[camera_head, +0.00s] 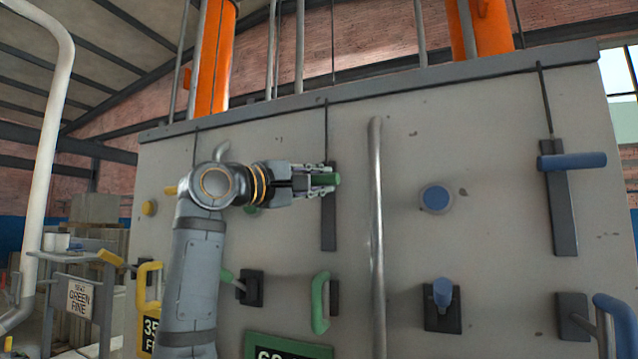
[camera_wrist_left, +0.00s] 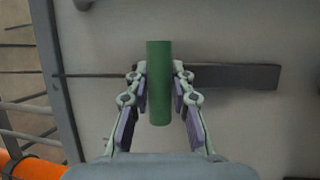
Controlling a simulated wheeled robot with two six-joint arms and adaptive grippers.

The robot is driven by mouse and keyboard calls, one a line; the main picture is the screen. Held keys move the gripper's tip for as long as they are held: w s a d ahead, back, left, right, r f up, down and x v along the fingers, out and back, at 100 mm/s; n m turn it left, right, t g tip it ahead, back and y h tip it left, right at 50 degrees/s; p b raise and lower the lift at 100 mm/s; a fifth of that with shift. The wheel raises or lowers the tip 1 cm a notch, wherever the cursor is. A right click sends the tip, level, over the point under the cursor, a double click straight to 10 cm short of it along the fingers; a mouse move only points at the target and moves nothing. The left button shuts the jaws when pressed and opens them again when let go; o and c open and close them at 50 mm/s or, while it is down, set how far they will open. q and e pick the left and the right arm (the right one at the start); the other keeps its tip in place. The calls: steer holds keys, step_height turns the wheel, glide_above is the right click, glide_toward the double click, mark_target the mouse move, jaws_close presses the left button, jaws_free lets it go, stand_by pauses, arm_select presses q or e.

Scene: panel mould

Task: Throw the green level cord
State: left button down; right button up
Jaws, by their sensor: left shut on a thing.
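The green level cord's handle (camera_head: 324,180) is a short green bar in front of a dark upright strip (camera_head: 328,228) on the grey panel. A thin dark cord (camera_head: 326,130) runs up from it to the panel's top edge. My left gripper (camera_head: 318,178) comes in from the left and is shut on the handle. In the left wrist view the green handle (camera_wrist_left: 159,85) sits between the two fingers of my left gripper (camera_wrist_left: 160,88), with the dark strip (camera_wrist_left: 235,76) behind it. My right gripper is not in view.
A vertical metal rail (camera_head: 377,230) stands just right of the handle. A blue bar (camera_head: 572,160) hangs on another dark strip at the right. A blue round knob (camera_head: 436,198), a green handle (camera_head: 320,303) and a yellow handle (camera_head: 149,287) are also on the panel (camera_head: 480,130).

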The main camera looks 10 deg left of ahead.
arm_select(q)
steer(key=shift+s+r, duration=0.15)
steer(key=shift+r, duration=0.25)
steer(key=c, duration=1.1)
jaws_free()
steer(key=shift+f, duration=0.1)
steer(key=shift+c, duration=0.2)
steer(key=shift+a, duration=0.1)
steer(key=shift+a+f, duration=0.1)
steer(key=v, duration=1.2)
